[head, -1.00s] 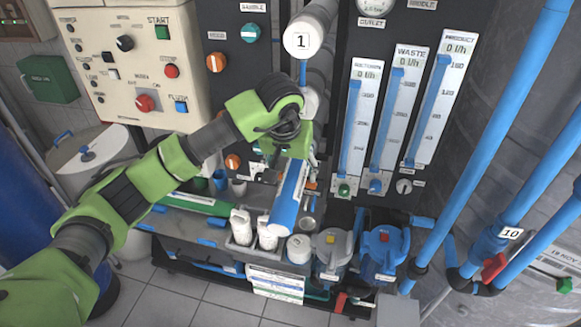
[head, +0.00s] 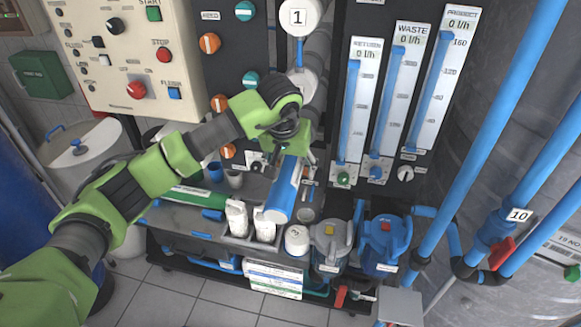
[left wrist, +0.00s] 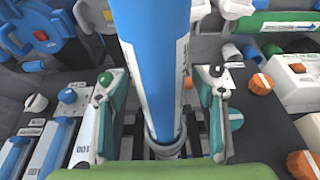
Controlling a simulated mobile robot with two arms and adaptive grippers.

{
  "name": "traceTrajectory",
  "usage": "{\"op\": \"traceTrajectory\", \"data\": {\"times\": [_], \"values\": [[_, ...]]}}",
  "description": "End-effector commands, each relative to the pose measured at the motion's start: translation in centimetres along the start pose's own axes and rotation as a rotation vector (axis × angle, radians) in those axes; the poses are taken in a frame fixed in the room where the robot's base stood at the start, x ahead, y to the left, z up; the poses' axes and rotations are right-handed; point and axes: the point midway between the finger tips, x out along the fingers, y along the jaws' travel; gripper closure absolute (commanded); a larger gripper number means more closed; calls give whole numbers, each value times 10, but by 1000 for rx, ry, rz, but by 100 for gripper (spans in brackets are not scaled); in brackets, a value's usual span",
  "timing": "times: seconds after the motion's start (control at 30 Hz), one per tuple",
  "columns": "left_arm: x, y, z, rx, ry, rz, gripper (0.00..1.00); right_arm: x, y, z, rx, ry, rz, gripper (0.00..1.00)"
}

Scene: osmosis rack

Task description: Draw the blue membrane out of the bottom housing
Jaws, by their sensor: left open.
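The blue membrane (head: 284,190) is a blue tube with a white label strip, tilted, its near end pointing down toward the bench in the head view. It also fills the middle of the left wrist view (left wrist: 155,60), where its far end meets a grey ring (left wrist: 165,149). My left gripper (head: 296,150) is at the membrane's upper part. In the left wrist view its two teal-backed fingers (left wrist: 163,105) stand apart on either side of the membrane, with gaps showing. The gripper hides where the membrane meets the bottom housing. My right gripper is not in view.
White bottles (head: 237,218) stand in a tray just below the membrane's near end. A grey-capped filter (head: 328,243) and a blue one (head: 382,243) stand to the right. Flow meters (head: 399,100) rise behind. Blue pipes (head: 487,130) run along the right.

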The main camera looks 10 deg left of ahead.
Motion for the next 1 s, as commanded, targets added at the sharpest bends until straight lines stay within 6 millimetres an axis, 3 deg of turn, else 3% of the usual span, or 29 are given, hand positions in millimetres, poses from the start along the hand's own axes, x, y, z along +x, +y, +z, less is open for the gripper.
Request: {"op": "traceTrajectory", "data": {"times": [0.07, 0.2, 0.27, 1.0], "values": [[0, 0, 0, 0, 0, 0, 38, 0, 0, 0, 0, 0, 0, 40], [0, 0, 0, 0, 0, 0, 74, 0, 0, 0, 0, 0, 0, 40], [0, 0, 0, 0, 0, 0, 86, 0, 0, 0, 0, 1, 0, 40], [-8, 0, 17, 0, 3, 1, 87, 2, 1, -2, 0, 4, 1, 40]]}}
